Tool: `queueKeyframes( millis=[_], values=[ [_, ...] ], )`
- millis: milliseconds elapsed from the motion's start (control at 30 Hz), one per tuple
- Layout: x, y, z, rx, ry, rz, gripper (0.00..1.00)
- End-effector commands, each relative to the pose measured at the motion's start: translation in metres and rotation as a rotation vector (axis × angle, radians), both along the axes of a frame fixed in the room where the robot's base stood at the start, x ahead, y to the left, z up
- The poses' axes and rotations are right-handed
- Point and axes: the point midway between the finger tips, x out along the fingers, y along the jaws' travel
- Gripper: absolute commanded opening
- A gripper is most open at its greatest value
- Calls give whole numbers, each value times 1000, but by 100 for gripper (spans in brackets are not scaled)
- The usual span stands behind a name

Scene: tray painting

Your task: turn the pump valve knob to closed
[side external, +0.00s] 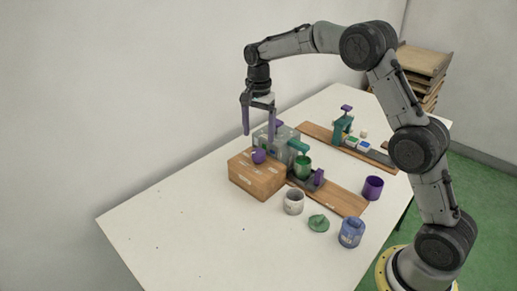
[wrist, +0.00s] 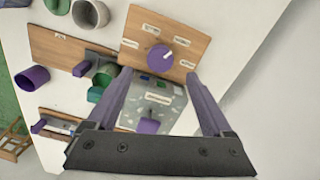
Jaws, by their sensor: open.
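The purple knob (side external: 259,156) sits on the wooden box (side external: 250,182). The wrist view shows the knob (wrist: 157,60) with a white pointer line toward the upper right, among several small white labels on the box (wrist: 140,18); their text is too small to read. My gripper (side external: 259,133) is open and empty, its purple fingers pointing down, above and apart from the knob. In the wrist view the fingertips of my gripper (wrist: 157,75) show on either side of the knob's lower edge. Nothing hides the knob there.
A grey speckled box (side external: 287,137) stands right behind the wooden box. A green cup (side external: 303,168) stands beside it. A white cup (side external: 293,203), green lid (side external: 318,223), blue jar (side external: 351,233) and purple cup (side external: 373,188) stand to the right. The table's left part is clear.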

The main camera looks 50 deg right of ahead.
Motion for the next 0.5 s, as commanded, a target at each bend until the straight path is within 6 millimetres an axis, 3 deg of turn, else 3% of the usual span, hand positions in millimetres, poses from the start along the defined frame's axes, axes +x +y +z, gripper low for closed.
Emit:
queueKeyframes(
  millis=[233,500],
  values=[
    [-1,0,-44,0,3,0,85],
    [0,0,-63,0,0,0,85]
  ],
)
